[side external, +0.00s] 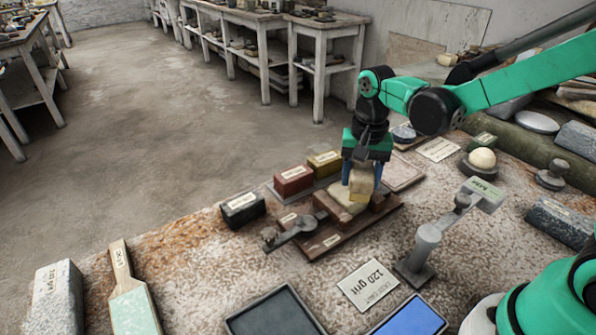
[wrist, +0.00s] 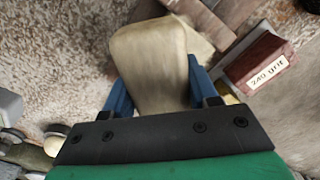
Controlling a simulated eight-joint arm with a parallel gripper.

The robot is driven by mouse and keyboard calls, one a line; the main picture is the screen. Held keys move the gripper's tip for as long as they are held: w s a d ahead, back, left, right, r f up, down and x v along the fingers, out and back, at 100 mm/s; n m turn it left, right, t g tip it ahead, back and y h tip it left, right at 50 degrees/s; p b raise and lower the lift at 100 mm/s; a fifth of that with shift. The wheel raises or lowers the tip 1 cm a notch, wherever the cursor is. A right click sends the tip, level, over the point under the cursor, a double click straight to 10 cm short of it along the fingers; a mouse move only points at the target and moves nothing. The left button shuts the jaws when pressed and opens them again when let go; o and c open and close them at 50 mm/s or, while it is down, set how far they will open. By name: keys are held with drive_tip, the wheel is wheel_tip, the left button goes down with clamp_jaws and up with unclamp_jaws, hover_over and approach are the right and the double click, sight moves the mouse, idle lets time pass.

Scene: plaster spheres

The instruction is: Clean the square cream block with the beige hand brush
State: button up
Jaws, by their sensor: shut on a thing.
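My gripper (side external: 361,176) points down with its blue fingers shut on the beige hand brush (side external: 361,186). In the wrist view, the brush (wrist: 150,62) fills the space between the fingers (wrist: 155,88). The square cream block (side external: 341,202) sits in a brown wooden holder (side external: 328,243) directly under the brush. A corner of the block (wrist: 207,33) shows behind the brush in the wrist view. The brush is at or just above the block's top; I cannot tell whether they touch. The brush hides part of the block.
Red (side external: 293,181), yellow (side external: 325,164) and black (side external: 242,209) labelled blocks stand behind and left of the holder. A grey clamp lever (side external: 290,232) lies at its front left. A grey metal stand (side external: 424,250) rises at right. Trays and a 120 grit card (side external: 368,286) lie in front.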

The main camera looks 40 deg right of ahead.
drive_tip(key=shift+f, duration=0.6)
drive_tip(key=shift+s+a, duration=0.1)
drive_tip(key=shift+s+a, duration=0.7)
drive_tip(key=shift+w+d, duration=1.6)
drive_tip(key=shift+s+a, duration=0.1)
drive_tip(key=shift+s+a, duration=1.5)
